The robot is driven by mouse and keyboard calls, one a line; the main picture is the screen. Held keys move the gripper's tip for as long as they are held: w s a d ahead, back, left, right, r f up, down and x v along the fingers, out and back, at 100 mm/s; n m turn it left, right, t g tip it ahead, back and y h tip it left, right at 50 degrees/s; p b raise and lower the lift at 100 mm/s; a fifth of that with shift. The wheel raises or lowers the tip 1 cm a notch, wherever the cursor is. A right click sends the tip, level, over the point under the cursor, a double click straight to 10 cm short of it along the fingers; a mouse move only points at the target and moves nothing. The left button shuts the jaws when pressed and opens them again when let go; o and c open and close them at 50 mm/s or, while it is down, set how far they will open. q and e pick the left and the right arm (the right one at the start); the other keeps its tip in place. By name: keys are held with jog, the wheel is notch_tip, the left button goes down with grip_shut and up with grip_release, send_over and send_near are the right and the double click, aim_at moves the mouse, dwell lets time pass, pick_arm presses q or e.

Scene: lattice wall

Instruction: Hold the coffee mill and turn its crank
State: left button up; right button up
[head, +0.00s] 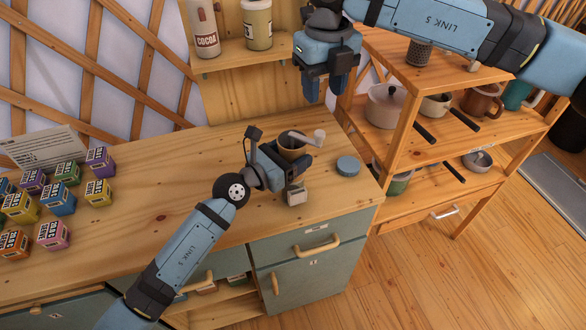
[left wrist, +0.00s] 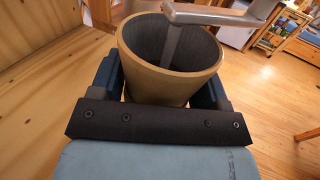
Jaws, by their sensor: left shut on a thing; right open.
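The coffee mill (head: 291,148) stands near the right end of the wooden counter, its open brown rim facing up. Its grey metal crank (head: 301,137) reaches right across the top to a pale knob (head: 319,136). My left gripper (head: 290,175) is shut on the mill's body from the left. In the left wrist view the mill's tan cup (left wrist: 170,75) sits between the fingers, with the crank (left wrist: 215,18) above it; the knob is out of that view. My right gripper (head: 326,90) is open and empty, pointing down, above and apart from the mill.
A small pale block (head: 295,193) shows below my left gripper; I cannot tell whether it belongs to the mill. A round blue lid (head: 348,166) lies right of the mill. Several coloured boxes (head: 58,198) stand at the left. A wooden shelf (head: 440,160) stands at the right.

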jog(key=shift+o, duration=0.3)
jog(key=s+a+f+n+g+y, duration=0.2)
jog(key=a+f+n+g+y, duration=0.35)
jog(key=n+y, duration=0.3)
jog(key=w+d+f+n+y, duration=0.1)
jog(key=d+f+n+y, duration=0.2)
jog(key=f+n+y, duration=0.2)
jog(key=shift+w+d+f+n+t+y, duration=0.2)
jog(key=shift+w+d+n+t+y, duration=0.2)
jog(key=shift+n+y, duration=1.15)
jog(key=shift+s+m+y, duration=0.1)
jog(key=shift+m+y, duration=0.3)
jog(key=shift+c, duration=0.5)
jog(key=c, duration=0.5)
jog(key=shift+c, duration=0.2)
jog(key=o, duration=0.7)
